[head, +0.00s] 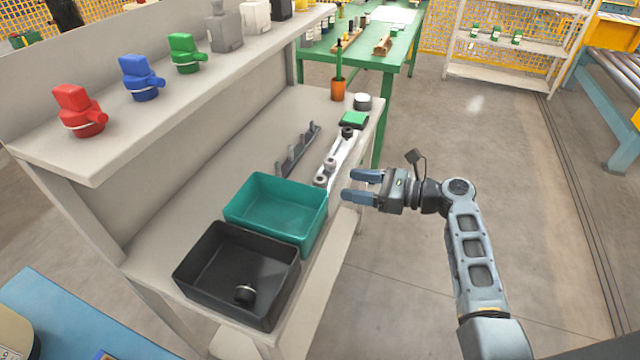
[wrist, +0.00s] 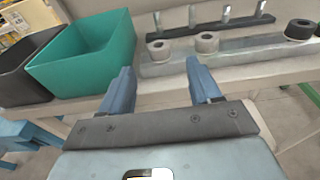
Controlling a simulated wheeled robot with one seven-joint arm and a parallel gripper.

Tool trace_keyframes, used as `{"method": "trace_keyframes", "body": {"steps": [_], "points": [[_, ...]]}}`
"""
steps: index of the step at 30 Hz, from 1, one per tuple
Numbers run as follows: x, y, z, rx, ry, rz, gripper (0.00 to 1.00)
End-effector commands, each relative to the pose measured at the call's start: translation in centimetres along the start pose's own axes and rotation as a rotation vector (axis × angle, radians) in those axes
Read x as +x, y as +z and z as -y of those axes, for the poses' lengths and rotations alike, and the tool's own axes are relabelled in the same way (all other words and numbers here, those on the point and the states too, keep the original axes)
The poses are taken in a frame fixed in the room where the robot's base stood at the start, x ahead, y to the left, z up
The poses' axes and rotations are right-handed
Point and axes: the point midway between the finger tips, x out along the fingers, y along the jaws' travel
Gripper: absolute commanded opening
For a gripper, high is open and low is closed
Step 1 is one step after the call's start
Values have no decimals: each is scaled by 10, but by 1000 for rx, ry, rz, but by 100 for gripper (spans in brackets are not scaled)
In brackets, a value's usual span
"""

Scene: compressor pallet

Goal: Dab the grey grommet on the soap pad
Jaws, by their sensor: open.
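A pale bar (head: 337,150) on the grey bench carries three ring-shaped grommets. Two look grey, a nearer one (head: 320,180) and a middle one (head: 330,163); which is the task's grey one I cannot tell. The far one (head: 348,131) is black. In the wrist view, the greyish ones are at left (wrist: 159,49) and centre (wrist: 207,42), the black one at right (wrist: 300,29). A green pad (head: 353,118), likely the soap pad, lies in a dark holder beyond the bar. My gripper (head: 346,184) is open and empty, beside the bench edge, apart from the grommets.
A pin rack (head: 298,150) lies behind the bar. An orange cup (head: 338,90) and a round container (head: 362,101) stand near the pad.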

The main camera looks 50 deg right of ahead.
Motion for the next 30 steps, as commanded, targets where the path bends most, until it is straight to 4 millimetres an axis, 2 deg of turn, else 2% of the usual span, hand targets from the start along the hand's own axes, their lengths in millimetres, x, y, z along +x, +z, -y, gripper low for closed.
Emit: {"method": "trace_keyframes", "body": {"steps": [10, 18, 27, 30], "points": [[35, 3, 0, 3, 3, 2, 63], [71, 4, -1, 1, 2, 1, 63], [76, 4, -1, 0, 1, 1, 63], [76, 4, -1, 0, 1, 1, 54]]}}
